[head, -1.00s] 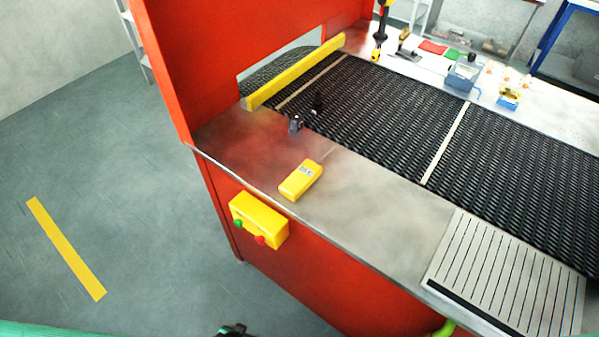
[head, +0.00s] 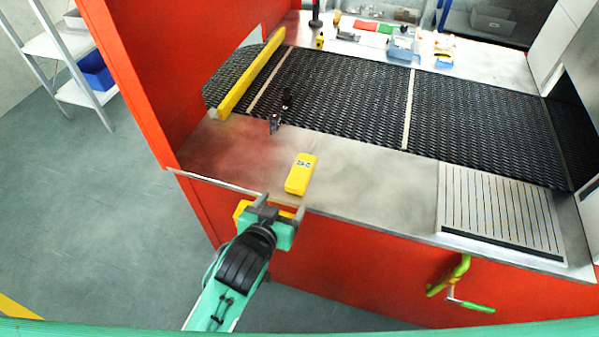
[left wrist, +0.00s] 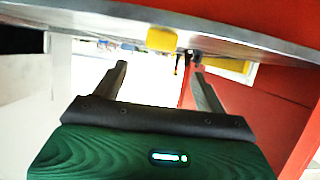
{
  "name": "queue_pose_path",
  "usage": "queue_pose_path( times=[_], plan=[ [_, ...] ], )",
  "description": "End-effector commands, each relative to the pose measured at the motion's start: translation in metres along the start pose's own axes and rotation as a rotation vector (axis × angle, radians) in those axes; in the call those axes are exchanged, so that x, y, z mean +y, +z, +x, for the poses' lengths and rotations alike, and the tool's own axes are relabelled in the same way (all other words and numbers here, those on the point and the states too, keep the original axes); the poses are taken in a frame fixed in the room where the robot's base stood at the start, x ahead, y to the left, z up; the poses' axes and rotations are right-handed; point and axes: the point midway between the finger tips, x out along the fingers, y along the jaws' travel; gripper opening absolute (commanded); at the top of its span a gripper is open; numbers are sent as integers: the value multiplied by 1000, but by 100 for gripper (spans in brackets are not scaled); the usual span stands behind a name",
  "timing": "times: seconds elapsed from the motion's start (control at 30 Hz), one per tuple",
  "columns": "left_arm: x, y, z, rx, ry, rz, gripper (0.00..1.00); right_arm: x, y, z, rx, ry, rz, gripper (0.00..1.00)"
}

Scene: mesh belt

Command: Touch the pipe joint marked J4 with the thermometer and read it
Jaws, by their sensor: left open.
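The yellow handheld thermometer (head: 301,174) with a small display lies on the metal ledge in front of the belt. A yellow block that appears to be it shows in the left wrist view (left wrist: 162,40), beyond the fingers. My left gripper (head: 277,203) is open and empty at the front edge of the ledge, just short of the thermometer and apart from it. Its two spread fingers also show in the left wrist view (left wrist: 158,70). No J4 mark or pipe joint can be made out. My right gripper is out of view.
A small dark device (head: 275,122) stands by the belt (head: 340,95). A yellow bar (head: 250,75) crosses the belt's left end beside a red wall (head: 130,75). A slotted plate (head: 500,205) is at right. A yellow-green crank (head: 455,280) sticks out of the red front.

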Motion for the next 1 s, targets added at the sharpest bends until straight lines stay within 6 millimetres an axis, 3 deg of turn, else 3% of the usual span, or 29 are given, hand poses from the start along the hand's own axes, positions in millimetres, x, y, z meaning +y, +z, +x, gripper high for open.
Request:
queue_pose_path(
  times=[0.4, 0.77, 1.0],
  plan=[
    [0, -3, 68, 2, 0, 1, 73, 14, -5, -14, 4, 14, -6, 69],
    [-1, -6, 92, 2, 0, 1, 73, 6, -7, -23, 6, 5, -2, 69],
    [-4, -9, 122, 1, 0, 1, 73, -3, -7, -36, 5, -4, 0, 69]
  ],
)
